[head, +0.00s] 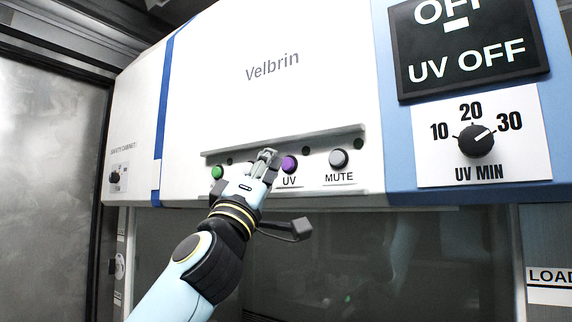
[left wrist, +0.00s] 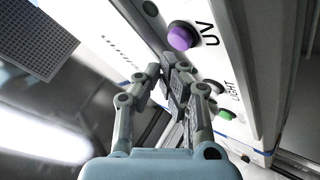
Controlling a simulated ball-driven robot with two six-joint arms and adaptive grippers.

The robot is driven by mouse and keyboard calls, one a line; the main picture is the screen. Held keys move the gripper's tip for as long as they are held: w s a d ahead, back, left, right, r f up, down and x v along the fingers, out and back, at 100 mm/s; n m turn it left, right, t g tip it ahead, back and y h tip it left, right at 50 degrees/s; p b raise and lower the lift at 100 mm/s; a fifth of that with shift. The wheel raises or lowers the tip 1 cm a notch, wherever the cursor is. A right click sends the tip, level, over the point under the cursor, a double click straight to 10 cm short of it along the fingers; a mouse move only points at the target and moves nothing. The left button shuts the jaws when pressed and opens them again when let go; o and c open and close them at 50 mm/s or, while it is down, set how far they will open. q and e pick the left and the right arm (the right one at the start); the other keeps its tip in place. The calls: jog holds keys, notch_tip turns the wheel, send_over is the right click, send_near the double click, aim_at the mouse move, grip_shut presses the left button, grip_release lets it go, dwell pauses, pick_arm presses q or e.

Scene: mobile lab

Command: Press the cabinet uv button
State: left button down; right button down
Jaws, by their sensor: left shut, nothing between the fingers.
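The cabinet's purple UV button (head: 289,164) sits in the button row on the white front panel, above the label "UV". In the left wrist view the purple button (left wrist: 181,37) shows beyond the fingertips, beside its "UV" label. My left gripper (head: 268,156) is shut and empty, just left of the UV button in the head view, with a small gap between them. In the left wrist view its closed fingers (left wrist: 178,75) point toward the panel close to the button. The display (head: 468,52) reads "UV OFF". My right gripper is not seen.
A grey ledge (head: 285,143) runs above the buttons. The UV MIN dial (head: 475,141) is farther right. A dark glass window lies below the panel.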

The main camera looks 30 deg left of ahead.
pick_arm(q)
jog(key=shift+w, duration=0.15)
dwell(0.4)
jog(key=shift+w, duration=0.3)
jog(key=shift+w, duration=0.5)
dwell(0.7)
jog(key=shift+s, duration=0.15)
dwell(0.3)
jog(key=shift+s+p, duration=0.45)
jog(key=shift+s, duration=0.3)
jog(key=shift+s, duration=0.1)
jog(key=shift+s+a+p, duration=0.2)
jog(key=shift+s+p, duration=0.6)
jog(key=shift+s, duration=1.65)
